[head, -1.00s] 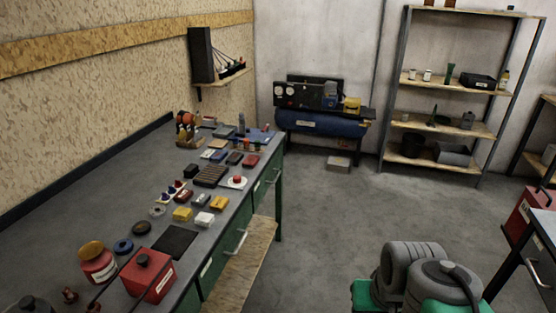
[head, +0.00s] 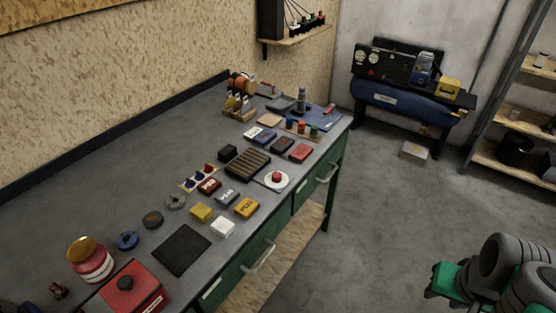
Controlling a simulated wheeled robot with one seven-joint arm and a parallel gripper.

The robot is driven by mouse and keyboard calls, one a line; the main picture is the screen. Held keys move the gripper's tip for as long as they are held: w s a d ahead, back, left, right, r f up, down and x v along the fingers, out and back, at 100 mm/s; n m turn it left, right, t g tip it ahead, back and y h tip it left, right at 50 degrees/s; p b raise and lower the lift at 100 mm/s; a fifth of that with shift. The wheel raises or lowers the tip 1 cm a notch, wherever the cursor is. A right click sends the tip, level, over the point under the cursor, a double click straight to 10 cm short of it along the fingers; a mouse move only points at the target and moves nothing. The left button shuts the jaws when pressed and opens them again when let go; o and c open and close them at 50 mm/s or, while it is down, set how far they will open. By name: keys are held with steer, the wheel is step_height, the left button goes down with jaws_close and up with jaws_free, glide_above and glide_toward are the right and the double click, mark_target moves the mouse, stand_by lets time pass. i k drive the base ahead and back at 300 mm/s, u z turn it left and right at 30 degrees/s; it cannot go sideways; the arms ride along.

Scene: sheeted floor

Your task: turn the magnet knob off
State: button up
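I cannot tell for sure which thing bears the magnet knob. A red button or knob (head: 277,176) on a white round base (head: 268,184) sits near the front edge of the bench, further along. Whether either is on or off cannot be told.
The floor (head: 370,220) between is clear.

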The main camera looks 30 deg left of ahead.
mark_target(276, 176)
steer(key=u, duration=0.45)
steer(key=i, duration=0.75)
steer(key=u, duration=1.3)
steer(key=i, duration=0.4)
steer(key=u, duration=0.3)
